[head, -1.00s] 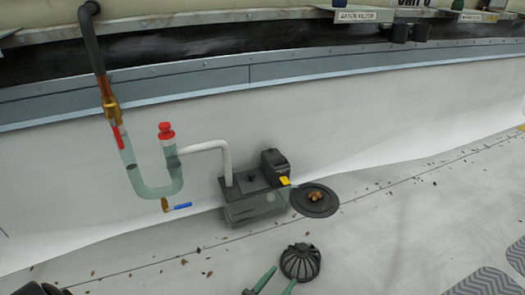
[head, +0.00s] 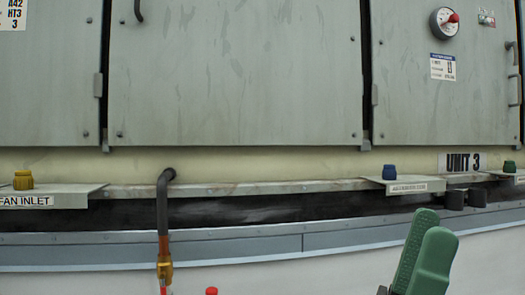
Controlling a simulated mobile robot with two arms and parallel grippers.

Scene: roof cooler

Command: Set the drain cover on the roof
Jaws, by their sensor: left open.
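The drain cover and the roof surface around the drain are out of the head view at this moment. My left gripper (head: 431,224) rises from the bottom edge, right of centre, with its green fingers pointing up. It is open, and no object shows between the fingers. The fingers stand in front of the grey-blue ledge and the white upstand. My right gripper is not in view.
Large grey cabinet doors (head: 235,75) fill the upper view. Below them are a FAN INLET shelf with a yellow knob (head: 23,180), a blue knob (head: 390,173) and a dark pipe (head: 162,205) with a copper fitting. A gauge (head: 444,22) is at upper right.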

